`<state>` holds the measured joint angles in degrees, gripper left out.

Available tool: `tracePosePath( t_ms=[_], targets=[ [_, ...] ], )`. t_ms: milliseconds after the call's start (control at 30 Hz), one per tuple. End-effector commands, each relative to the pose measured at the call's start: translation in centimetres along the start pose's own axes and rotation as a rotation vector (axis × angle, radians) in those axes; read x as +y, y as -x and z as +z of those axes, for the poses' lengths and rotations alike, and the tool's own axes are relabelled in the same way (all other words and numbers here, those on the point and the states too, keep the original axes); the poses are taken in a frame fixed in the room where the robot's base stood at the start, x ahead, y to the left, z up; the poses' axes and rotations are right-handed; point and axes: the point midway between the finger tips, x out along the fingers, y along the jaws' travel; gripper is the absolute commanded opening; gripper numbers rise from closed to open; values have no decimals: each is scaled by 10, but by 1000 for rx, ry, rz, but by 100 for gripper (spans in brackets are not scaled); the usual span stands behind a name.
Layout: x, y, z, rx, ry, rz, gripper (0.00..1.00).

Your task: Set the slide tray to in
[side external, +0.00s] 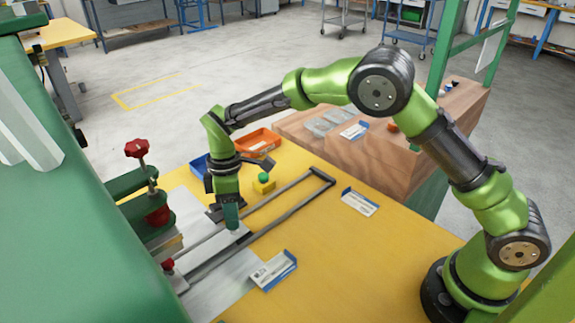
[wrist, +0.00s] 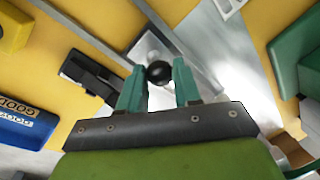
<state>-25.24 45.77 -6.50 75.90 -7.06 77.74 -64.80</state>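The slide tray (side external: 207,250) is a flat pale grey plate running between two dark rails on the yellow table, beside the green machine. A black ball knob (wrist: 158,72) shows in the wrist view, over the pale plate. My gripper (side external: 232,226) points down at the tray's outer end. In the wrist view its two teal fingers (wrist: 160,80) stand one on each side of the knob, very close to it. I cannot tell whether they press on it. The knob is hidden by the fingers in the side view.
Blue-edged label cards (side external: 273,270) lie near the rails. A yellow block with a green button (side external: 264,183), an orange bin (side external: 258,141) and a red-knobbed clamp (side external: 137,148) stand nearby.

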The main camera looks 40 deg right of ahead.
Motion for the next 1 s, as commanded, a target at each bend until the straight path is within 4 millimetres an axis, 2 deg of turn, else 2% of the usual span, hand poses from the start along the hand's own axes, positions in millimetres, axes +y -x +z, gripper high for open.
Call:
tracePosePath(
  t_ms=[33, 167, 367, 600, 700, 967, 1000],
  targets=[
    [0, 0, 0, 0, 0, -1, 21],
    [0, 0, 0, 0, 0, -1, 1],
    [-1, 0, -1, 0, 0, -1, 0],
    [-19, -4, -29, 1, 4, -1, 0],
    [-24, -4, -36, 2, 2, -1, 0],
    [-26, -4, -38, 6, 5, -2, 0],
    [-26, -4, -38, 7, 6, -2, 37]
  ],
)
